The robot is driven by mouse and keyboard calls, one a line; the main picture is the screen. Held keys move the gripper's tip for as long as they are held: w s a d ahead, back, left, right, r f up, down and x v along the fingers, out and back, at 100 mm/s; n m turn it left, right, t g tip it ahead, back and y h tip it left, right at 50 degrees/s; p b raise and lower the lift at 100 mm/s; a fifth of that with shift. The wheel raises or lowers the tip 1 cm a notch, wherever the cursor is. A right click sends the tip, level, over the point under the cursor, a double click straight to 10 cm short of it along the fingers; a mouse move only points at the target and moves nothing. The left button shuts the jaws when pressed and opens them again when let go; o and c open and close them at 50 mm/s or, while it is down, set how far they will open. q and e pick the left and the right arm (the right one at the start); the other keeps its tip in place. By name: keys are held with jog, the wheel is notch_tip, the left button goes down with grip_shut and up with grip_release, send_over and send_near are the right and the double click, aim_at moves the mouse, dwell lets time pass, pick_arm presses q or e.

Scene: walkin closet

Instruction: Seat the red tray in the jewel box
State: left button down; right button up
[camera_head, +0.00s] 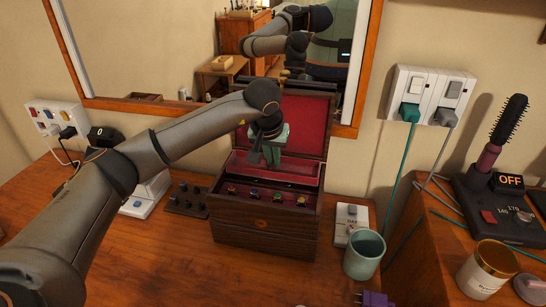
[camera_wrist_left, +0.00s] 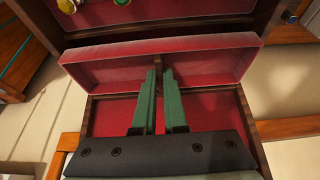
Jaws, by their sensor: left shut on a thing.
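The wooden jewel box (camera_head: 262,236) stands on the table with its red-lined lid (camera_head: 309,125) open toward the mirror. My left gripper (camera_head: 272,158) reaches down over it from the left. Its green fingers are shut on the red tray (camera_head: 302,173), at the rear part of the box. In the left wrist view the fingertips (camera_wrist_left: 159,76) meet at a thin brown part at the middle of the tray (camera_wrist_left: 215,69). The tray looks tilted; its underside and whether it touches the box floor are hidden. My right gripper is not in view.
Several small jewels (camera_head: 254,197) lie in the front of the box. A dark stand with pegs (camera_head: 187,199) is on its left. A white switch block (camera_head: 350,220) and a green mug (camera_head: 364,254) are on its right. The mirror (camera_head: 160,45) rises behind.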

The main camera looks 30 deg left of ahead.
pick_arm(q)
jog(key=shift+f, duration=0.4)
dwell(0.4)
jog(key=shift+f+b, duration=0.45)
jog(key=shift+b, duration=0.05)
dwell(0.9)
jog(key=shift+f, duration=0.55)
dwell(0.5)
jog(key=c, duration=0.9)
grip_release()
